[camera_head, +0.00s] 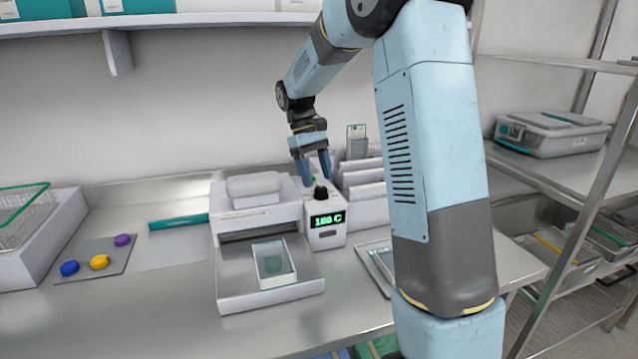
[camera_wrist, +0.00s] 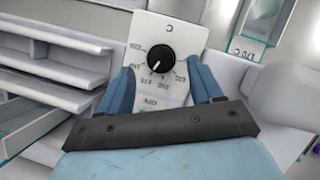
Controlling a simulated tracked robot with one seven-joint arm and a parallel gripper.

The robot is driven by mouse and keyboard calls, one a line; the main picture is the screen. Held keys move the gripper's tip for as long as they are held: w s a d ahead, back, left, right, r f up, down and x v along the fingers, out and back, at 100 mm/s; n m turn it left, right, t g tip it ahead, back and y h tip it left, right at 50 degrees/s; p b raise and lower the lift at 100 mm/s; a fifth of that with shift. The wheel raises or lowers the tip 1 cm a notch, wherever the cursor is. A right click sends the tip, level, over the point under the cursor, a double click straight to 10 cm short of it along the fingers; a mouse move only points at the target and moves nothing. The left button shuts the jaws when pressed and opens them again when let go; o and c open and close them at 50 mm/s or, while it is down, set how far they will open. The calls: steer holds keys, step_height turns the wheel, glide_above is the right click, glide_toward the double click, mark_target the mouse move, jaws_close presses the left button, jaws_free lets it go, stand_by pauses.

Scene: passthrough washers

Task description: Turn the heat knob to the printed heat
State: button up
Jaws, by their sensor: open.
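The heat knob (camera_wrist: 161,58) is a black round dial with a white pointer line, on a light panel ringed with small numbers that are hard to read. In the head view the knob (camera_head: 321,194) stands on top of the control box (camera_head: 328,238), whose green display (camera_head: 327,220) seems to read 180 C, though the middle digit is unclear. My gripper (camera_head: 316,180) points down over the knob. In the wrist view my gripper (camera_wrist: 160,68) is open, one blue finger on each side of the knob, with gaps visible. A clear-fronted packet (camera_wrist: 243,45) bears a printed heat, possibly 170 C.
A sealer-like press (camera_head: 262,213) with a packet (camera_head: 273,262) on its tray adjoins the box at left. White racks (camera_head: 365,190) stand close at right. Purple, yellow and blue lumps (camera_head: 99,262) lie on a mat at left. A wire basket (camera_head: 20,215) stands far left.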

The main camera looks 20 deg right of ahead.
steer(key=v, duration=1)
steer(key=shift+r, duration=0.25)
steer(key=s+d+r+m+t+y, duration=0.1)
steer(key=s+r+t, duration=0.15)
steer(key=s, duration=0.55)
steer(key=s+r+m+t, duration=0.1)
steer(key=s+r+t, duration=0.15)
steer(key=s, duration=0.65)
steer(key=s+d+f+m+t+y, duration=0.1)
steer(key=s+f+m+t, duration=0.2)
steer(key=s, duration=1.3)
steer(key=shift+s+d+f+t, duration=0.25)
steer(key=shift+f+t, duration=0.65)
steer(key=shift+f, duration=0.3)
